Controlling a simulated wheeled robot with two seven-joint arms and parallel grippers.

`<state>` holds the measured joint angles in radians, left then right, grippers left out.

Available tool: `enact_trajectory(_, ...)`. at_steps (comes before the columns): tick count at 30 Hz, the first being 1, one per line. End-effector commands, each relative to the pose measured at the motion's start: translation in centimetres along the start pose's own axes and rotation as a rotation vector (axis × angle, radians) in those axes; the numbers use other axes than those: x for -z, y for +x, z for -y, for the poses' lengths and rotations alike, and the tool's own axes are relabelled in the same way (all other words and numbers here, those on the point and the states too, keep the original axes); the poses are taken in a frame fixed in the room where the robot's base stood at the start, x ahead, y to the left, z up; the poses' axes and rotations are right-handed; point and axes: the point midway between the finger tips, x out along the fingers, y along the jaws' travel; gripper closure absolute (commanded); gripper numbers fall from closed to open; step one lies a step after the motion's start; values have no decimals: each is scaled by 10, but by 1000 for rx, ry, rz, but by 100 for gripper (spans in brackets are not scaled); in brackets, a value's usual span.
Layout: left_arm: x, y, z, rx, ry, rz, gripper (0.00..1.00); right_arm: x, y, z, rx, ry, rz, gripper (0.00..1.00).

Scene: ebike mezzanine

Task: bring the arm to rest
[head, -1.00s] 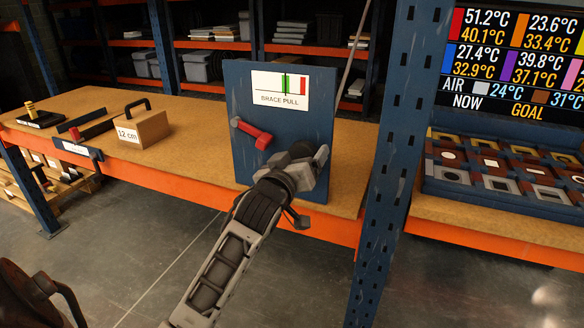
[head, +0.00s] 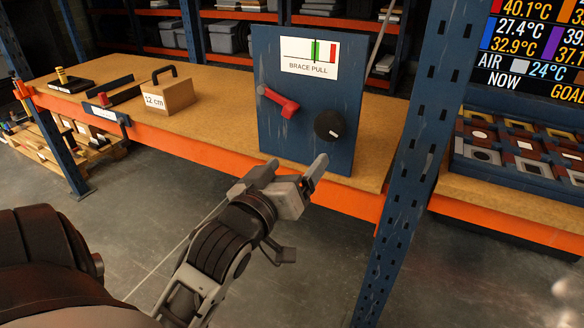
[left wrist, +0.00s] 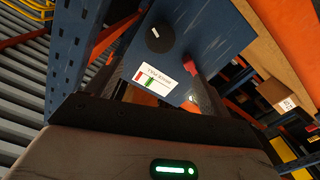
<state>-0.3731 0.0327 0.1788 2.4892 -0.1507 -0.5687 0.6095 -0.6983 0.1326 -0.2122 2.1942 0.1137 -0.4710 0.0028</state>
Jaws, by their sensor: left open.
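My left gripper (head: 292,174) is open and empty. In the head view it hangs in front of the bench edge, just below the blue brace pull panel (head: 265,130), with a visible gap to the panel's black knob (head: 329,125). The panel stands upright on the bench and carries a red lever (head: 284,105) and a gauge card (head: 309,56) with a green and a red band. The left wrist view shows the panel tilted, with the knob (left wrist: 159,39), the lever (left wrist: 193,67) and the card (left wrist: 153,81) beyond the gripper. My right gripper is not in view.
A blue perforated post (head: 408,165) rises right of the panel. The bench (head: 215,125) has an orange front beam (head: 220,155) and bears a cardboard box (head: 172,97) marked 12 cm. A blue tray (head: 490,168) of square pieces lies at right. Floor in front is clear.

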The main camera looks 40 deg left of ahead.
Motion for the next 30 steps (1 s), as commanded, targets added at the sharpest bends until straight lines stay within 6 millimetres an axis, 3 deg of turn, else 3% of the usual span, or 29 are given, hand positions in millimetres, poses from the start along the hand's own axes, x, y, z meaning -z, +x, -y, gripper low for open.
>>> enact_trajectory(14, 0, 0, 0, -1, 1, 1, 19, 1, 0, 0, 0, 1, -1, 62)
enact_trajectory(17, -13, 0, -3, -13, 22, 39, 19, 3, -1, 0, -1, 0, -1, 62)
enact_trajectory(20, -53, -6, -11, -52, 88, 150, 19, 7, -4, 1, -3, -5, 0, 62)
enact_trajectory(23, -113, -24, -23, -122, 184, 310, 19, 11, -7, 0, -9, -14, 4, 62)
enact_trajectory(27, -190, -68, -37, -237, 302, 508, 19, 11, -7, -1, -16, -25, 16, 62)
enact_trajectory(30, -227, -100, -43, -305, 358, 608, 19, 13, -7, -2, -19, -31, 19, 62)
